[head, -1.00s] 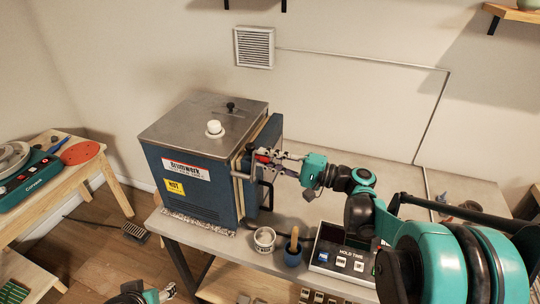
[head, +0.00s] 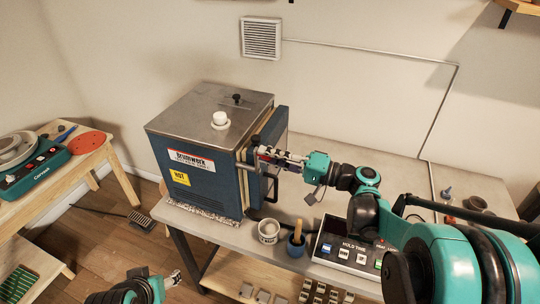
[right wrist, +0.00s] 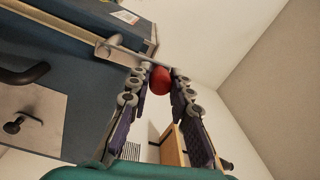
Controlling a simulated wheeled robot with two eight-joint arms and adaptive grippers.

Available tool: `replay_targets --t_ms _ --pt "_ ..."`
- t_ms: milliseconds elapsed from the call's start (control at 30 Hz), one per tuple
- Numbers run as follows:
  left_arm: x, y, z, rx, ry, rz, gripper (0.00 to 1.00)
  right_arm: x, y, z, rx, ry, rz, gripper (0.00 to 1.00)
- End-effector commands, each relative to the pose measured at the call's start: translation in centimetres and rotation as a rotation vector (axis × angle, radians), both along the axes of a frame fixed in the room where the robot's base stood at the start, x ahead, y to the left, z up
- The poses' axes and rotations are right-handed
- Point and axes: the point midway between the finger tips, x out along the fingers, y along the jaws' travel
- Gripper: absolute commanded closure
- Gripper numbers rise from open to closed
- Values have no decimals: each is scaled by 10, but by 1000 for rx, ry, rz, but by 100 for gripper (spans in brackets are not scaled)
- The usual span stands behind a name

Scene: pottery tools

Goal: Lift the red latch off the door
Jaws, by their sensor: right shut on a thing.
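The blue kiln (head: 195,180) stands on the bench with its door (head: 268,145) on the right side. The red latch (right wrist: 161,80) shows in the right wrist view as a rounded red end between my fingertips. A grey metal bar (right wrist: 118,52) runs from the kiln to the fingertips. My right gripper (head: 266,155) is shut on the latch at the door's edge; it also shows in the right wrist view (right wrist: 160,78). In the head view the fingers hide most of the latch. My left gripper (head: 172,284) is low at the bottom edge, away from the kiln; its jaws are unclear.
A black door handle (head: 272,188) is just below my right gripper. A white pot (head: 268,232), a blue pot with a wooden tool (head: 295,243) and a hold-time control box (head: 347,248) stand on the bench front. A side table (head: 85,165) is at left.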

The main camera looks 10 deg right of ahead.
Motion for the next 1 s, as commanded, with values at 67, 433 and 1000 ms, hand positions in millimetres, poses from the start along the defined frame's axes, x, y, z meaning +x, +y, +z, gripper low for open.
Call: replay_targets --t_ms 67,433,1000 --pt "0 0 0 0 0 0 45 0 0 0 0 -1 2 100" --pt "0 0 0 0 0 0 45 0 0 0 0 0 2 59" --pt "0 0 0 0 0 0 45 -39 -61 -4 -1 1 -4 59"
